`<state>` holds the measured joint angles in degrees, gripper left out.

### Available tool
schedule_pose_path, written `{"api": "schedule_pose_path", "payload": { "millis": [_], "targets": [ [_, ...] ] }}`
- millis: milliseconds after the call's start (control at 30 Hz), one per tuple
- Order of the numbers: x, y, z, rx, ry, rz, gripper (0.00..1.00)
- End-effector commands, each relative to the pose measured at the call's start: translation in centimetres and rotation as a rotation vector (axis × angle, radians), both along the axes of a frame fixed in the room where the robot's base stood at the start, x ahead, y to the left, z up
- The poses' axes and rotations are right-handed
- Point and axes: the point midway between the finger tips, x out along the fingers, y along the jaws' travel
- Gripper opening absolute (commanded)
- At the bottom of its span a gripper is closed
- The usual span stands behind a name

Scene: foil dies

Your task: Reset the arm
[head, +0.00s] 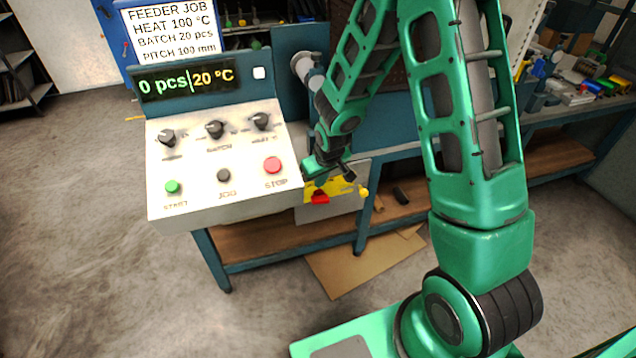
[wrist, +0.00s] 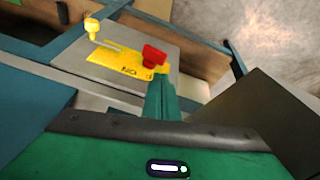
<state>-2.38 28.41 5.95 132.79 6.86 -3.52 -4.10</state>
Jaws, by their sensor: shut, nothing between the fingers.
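My gripper (head: 313,172) is beside the right edge of the control panel (head: 160,200) in the head view, in front of a grey plate with a yellow label (head: 343,187). In the wrist view its green fingers (wrist: 163,92) are shut with nothing between them. Their tips are close to a red handle (wrist: 153,55) on the yellow label; I cannot tell whether they touch it. The red handle also shows in the head view (head: 320,197), just below my gripper. My green arm is bent and reaches forward from the right.
A yellow knob (wrist: 92,25) sits by a slot in the plate. The panel has several dials, START, JOG and STOP buttons, and a display (head: 188,82) reading 0 pcs and 20 °C. A job sign (head: 170,30) stands above. A cluttered bench (head: 560,125) is at right; open floor lies left.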

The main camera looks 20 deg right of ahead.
Motion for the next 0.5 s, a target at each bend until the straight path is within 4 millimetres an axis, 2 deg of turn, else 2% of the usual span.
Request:
{"api": "schedule_pose_path", "payload": {
  "millis": [367,500],
  "targets": [
    [0.01,0.01,-0.01,0.000,0.000,0.000,0.00],
    [-0.27,-0.78,0.84,-0.006,0.004,-0.014,0.00]
  ]
}}
